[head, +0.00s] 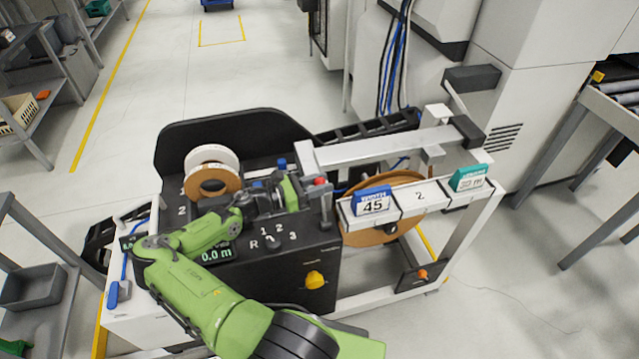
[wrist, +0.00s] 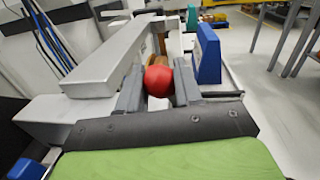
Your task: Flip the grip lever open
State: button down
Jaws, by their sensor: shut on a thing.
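A red ball knob (wrist: 158,80), which looks like the end of the grip lever, sits between the two grey fingers of my gripper (wrist: 159,88) in the wrist view. The fingers are shut on it, one on each side. In the head view the red knob (head: 320,182) shows small at the tip of my gripper (head: 312,184), below the near end of the grey beam. The lever's shaft is hidden behind the fingers and the knob, so I cannot tell its angle.
The grey beam (head: 390,147) runs close above my gripper. A blue "45" card (head: 373,201) and a teal card (head: 470,179) stand on the white shelf to the right.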

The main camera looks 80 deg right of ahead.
jog(key=shift+s+a+r+m+p, duration=0.2)
jog(key=shift+s+a+r+m, duration=0.05)
jog(key=shift+a+m, duration=0.2)
jog(key=shift+s+a+r+m+p, duration=0.15)
jog(key=shift+s+a+r+m, duration=0.05)
jog(key=shift+a+m, duration=0.2)
jog(key=s+a+f+m+g+b, duration=0.1)
jog(key=s+a+m+b, duration=0.2)
jog(key=a+m, duration=0.6)
jog(key=shift+s+m, duration=0.95)
jog(key=shift+s, duration=0.2)
jog(key=shift+f, duration=0.1)
jog(key=c, duration=0.8)
grip_release()
jog(key=v, duration=1.5)
jog(key=shift+w+f+b, duration=0.15)
jog(key=shift+w+b, duration=0.2)
jog(key=shift+a, duration=0.1)
